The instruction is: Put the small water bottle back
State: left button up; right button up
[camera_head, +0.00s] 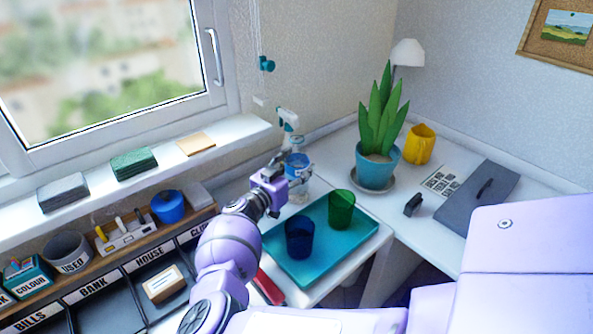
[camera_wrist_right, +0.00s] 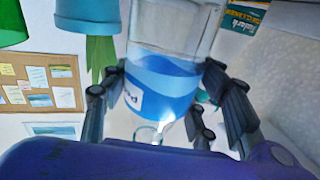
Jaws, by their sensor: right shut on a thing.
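The small water bottle (camera_head: 296,161) is clear with a blue band. It is near the wall, behind the tray's far left corner. A white and teal spray head (camera_head: 288,119) shows right above it; I cannot tell if it is joined on. My right gripper (camera_head: 297,174) is shut on the bottle, which looks about upright. In the right wrist view, where the scene appears upside down, the bottle (camera_wrist_right: 175,28) sits between the fingers (camera_wrist_right: 165,85) at its blue part, with a small white label. The bottle's base is partly hidden in the head view. My left gripper is not in view.
A teal tray (camera_head: 320,268) holds a blue cup (camera_head: 299,238) and a green cup (camera_head: 341,209). Labelled bins (camera_head: 85,292) and a window sill (camera_head: 95,197) lie left.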

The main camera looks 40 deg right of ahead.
jog(key=shift+s+r, duration=0.1)
jog(key=shift+r, duration=0.1)
jog(key=shift+a, duration=0.1)
jog(key=shift+f, duration=0.25)
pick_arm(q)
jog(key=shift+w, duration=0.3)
pick_arm(e)
jog(key=o, duration=1.7)
jog(key=shift+c, duration=0.2)
jog(key=shift+f, duration=0.1)
